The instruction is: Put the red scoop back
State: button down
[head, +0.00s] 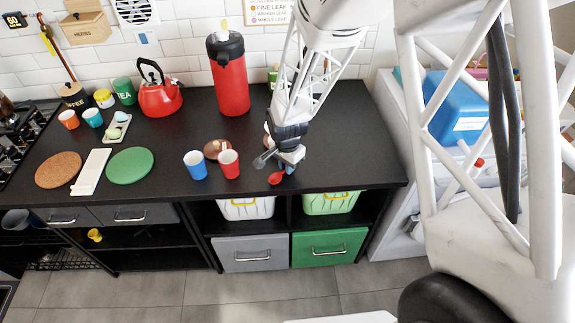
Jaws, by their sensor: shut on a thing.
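My gripper (284,168) is over the black counter, near its front edge and right of the cups. It is shut on the red scoop (277,178), whose small red bowl shows just below the fingers. The scoop's handle is mostly hidden by the gripper. I cannot tell how high the scoop is above the counter.
A red cup (229,164) and a blue cup (195,165) stand just left of my gripper, with a brown round thing (213,149) behind them. A tall red flask (228,75) and red kettle (159,97) stand farther back. The counter (345,135) right of my gripper is clear.

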jog(key=shift+f, duration=0.2)
jog(key=c, duration=1.1)
grip_release()
notch_tip(320, 180, up, 12)
jog(key=shift+r, duration=0.15)
jog(key=shift+a, duration=0.1)
dwell(0.4)
